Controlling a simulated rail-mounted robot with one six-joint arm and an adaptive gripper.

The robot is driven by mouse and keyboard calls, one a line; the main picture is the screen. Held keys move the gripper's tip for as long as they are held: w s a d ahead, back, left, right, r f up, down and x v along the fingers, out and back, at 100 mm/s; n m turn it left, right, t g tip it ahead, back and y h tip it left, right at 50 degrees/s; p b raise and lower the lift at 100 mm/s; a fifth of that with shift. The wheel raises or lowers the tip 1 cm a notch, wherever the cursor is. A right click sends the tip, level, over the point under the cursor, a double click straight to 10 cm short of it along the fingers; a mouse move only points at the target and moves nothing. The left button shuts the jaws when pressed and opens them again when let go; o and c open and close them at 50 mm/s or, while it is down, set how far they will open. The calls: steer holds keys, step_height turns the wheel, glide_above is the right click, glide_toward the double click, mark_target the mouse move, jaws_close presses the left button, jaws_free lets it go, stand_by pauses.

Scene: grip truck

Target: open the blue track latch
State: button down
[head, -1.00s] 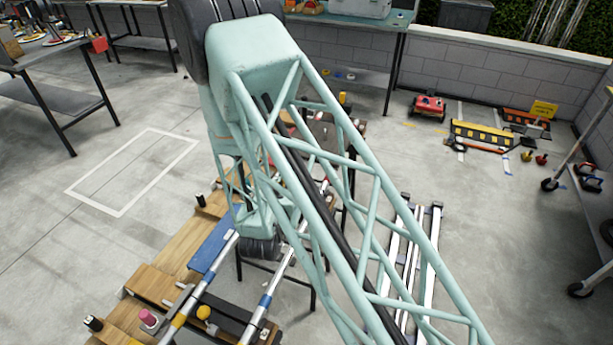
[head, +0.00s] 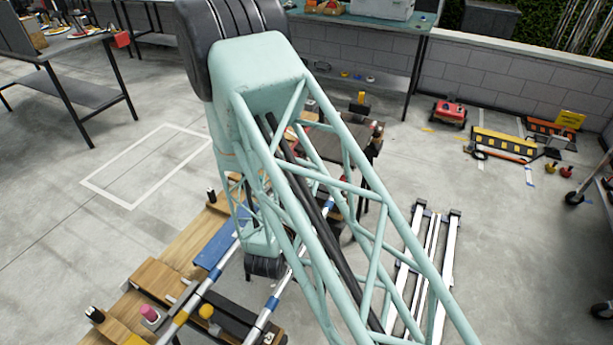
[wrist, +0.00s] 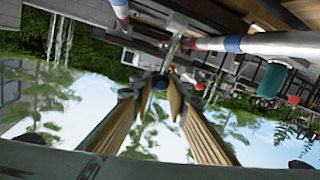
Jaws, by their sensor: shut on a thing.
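In the wrist view, my gripper (wrist: 162,87) has its two wood-coloured fingers on either side of a small dark blue knob (wrist: 159,82). The knob looks like the end of the blue track latch, and a thin grey lever (wrist: 173,50) rises from it towards a metal rail. The fingers are closed in on the knob; the exact contact is small and hard to see. The rail (wrist: 280,43) has a blue band (wrist: 232,43) beside the lever. In the head view, my arm hides the gripper and the latch.
Rails with blue bands (head: 272,303) lie across wooden boards (head: 165,284) at the lower left. White rails (head: 437,250) lie on the floor to the right. A workbench (head: 75,60) stands at the upper left. Open floor surrounds the white outlined rectangle (head: 130,203).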

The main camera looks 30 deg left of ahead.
steer(key=c, duration=2.5)
jaws_free()
steer(key=shift+s, duration=0.1)
steer(key=shift+s, duration=0.15)
steer(key=v, duration=1.1)
steer(key=shift+s, duration=0.3)
steer(key=shift+d, duration=0.15)
